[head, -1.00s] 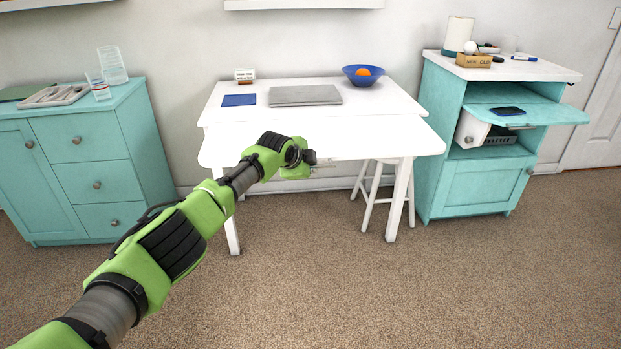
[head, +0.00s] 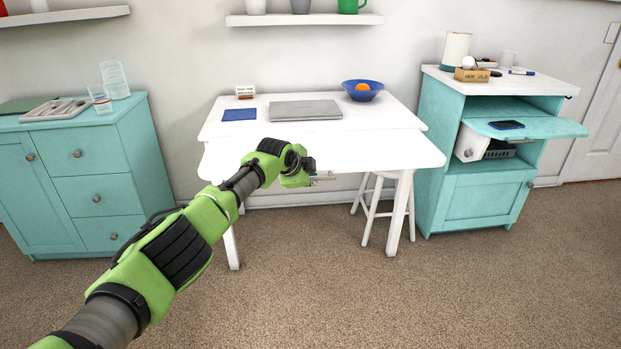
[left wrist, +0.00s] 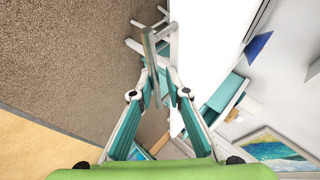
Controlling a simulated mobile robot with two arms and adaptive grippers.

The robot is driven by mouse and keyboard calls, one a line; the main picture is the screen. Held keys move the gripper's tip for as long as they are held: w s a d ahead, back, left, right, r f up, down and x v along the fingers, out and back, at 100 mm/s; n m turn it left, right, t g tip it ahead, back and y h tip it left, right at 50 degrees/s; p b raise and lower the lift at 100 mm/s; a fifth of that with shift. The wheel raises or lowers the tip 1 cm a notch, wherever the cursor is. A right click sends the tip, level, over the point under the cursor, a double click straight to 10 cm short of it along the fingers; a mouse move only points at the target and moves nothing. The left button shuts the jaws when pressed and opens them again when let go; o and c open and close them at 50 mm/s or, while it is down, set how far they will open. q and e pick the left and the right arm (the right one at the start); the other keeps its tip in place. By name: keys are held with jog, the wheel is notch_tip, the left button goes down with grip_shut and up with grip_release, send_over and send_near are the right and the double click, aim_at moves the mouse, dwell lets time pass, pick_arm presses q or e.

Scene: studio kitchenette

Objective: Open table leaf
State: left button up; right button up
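The white table (head: 250,128) stands against the wall. Its front leaf (head: 400,150) extends toward me, about level, with a seam between it and the main top. My left gripper (head: 322,177) is at the leaf's front edge, seen side-on and appearing slightly below it. My right gripper is not in view.
A closed grey laptop (head: 305,110), a blue book (head: 240,114) and a blue bowl (head: 362,91) with an orange stand on the main top. A white stool (head: 370,210) is under the table's right side. Teal cabinets (head: 90,180) flank the table. The carpet in front is clear.

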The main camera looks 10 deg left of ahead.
pick_arm(q)
jog(key=shift+r, duration=0.1)
jog(key=v, duration=1.2)
